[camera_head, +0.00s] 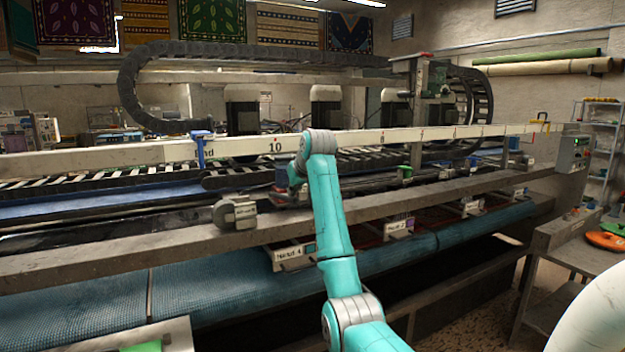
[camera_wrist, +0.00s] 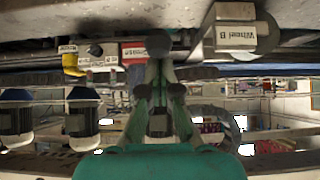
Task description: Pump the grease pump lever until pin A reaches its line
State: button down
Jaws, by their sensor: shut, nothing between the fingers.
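My gripper (camera_wrist: 159,66) is shut and empty in the wrist view, its fingertips together. A dark round knob (camera_wrist: 158,42) shows right at the fingertips; I cannot tell if they touch it or if it ends the pump lever. A red box (camera_wrist: 133,53) with pale labels beside it sits just left of the knob; it may be the grease pump. In the head view my arm reaches the machine's front rail, and its wrist hides the gripper and this spot. Pin A and its line cannot be made out in either view.
A grey winch-like unit (camera_head: 236,213) is on the front rail, left of my arm. It shows with a label in the wrist view (camera_wrist: 236,36). A yellow part (camera_wrist: 72,65) is further left there. A long white scale beam (camera_head: 100,158) spans behind my arm. A control box (camera_head: 574,154) stands right.

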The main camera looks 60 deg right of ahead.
aim_at(292, 147)
jog(key=shift+f, duration=0.75)
notch_tip(292, 147, up, 10)
dwell(0.4)
jog(key=shift+r, duration=0.1)
dwell(0.7)
notch_tip(292, 147, up, 4)
jog(key=shift+r, duration=0.1)
jog(key=shift+f, duration=3.2)
jog(key=shift+f, duration=0.1)
jog(key=shift+f, duration=3.85)
notch_tip(292, 147, up, 10)
